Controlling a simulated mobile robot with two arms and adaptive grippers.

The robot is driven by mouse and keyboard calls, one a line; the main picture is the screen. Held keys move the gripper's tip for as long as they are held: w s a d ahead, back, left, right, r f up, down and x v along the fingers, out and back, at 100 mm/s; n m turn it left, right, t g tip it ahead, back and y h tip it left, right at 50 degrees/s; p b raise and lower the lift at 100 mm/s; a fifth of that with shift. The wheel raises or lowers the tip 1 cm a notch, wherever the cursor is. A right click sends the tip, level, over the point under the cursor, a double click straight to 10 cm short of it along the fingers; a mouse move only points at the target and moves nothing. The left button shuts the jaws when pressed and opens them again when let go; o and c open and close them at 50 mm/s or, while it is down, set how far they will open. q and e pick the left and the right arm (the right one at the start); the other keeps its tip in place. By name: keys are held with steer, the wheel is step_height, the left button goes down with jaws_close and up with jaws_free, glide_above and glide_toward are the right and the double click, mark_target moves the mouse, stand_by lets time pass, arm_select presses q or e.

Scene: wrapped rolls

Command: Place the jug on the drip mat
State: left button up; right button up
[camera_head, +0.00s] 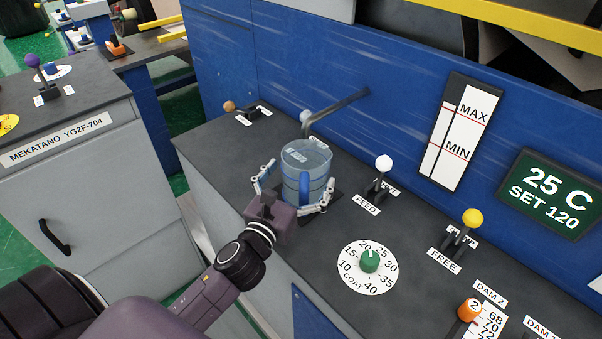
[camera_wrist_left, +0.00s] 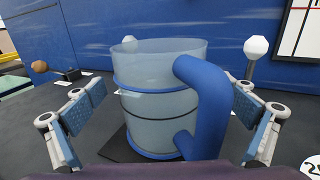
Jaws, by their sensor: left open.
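The jug (camera_head: 310,164) is clear with blue bands and a blue handle, and stands upright on the dark drip mat (camera_head: 335,198) below the spout. In the left wrist view the jug (camera_wrist_left: 150,105) fills the middle, its handle turned toward me and to the right. The drip mat (camera_wrist_left: 113,147) shows as a dark edge at its base. My left gripper (camera_head: 293,190) is open, its fingers on either side of the jug. In the left wrist view my left gripper (camera_wrist_left: 168,125) has visible gaps between both fingers and the jug. My right gripper is not in view.
A grey spout (camera_head: 335,106) reaches over the jug from the blue wall. A white-knobbed lever (camera_head: 383,164) and a COAT dial (camera_head: 368,264) stand to the right. A brown-knobbed lever (camera_head: 231,106) stands to the left.

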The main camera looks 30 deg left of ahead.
arm_select(q)
steer(key=shift+r, duration=0.15)
steer(key=shift+r+p, duration=0.35)
steer(key=shift+s+r, duration=0.1)
steer(key=shift+s, duration=0.1)
steer(key=s+b, duration=0.3)
steer(key=s, duration=0.8)
steer(key=shift+s+d, duration=0.3)
steer(key=shift+d, duration=0.05)
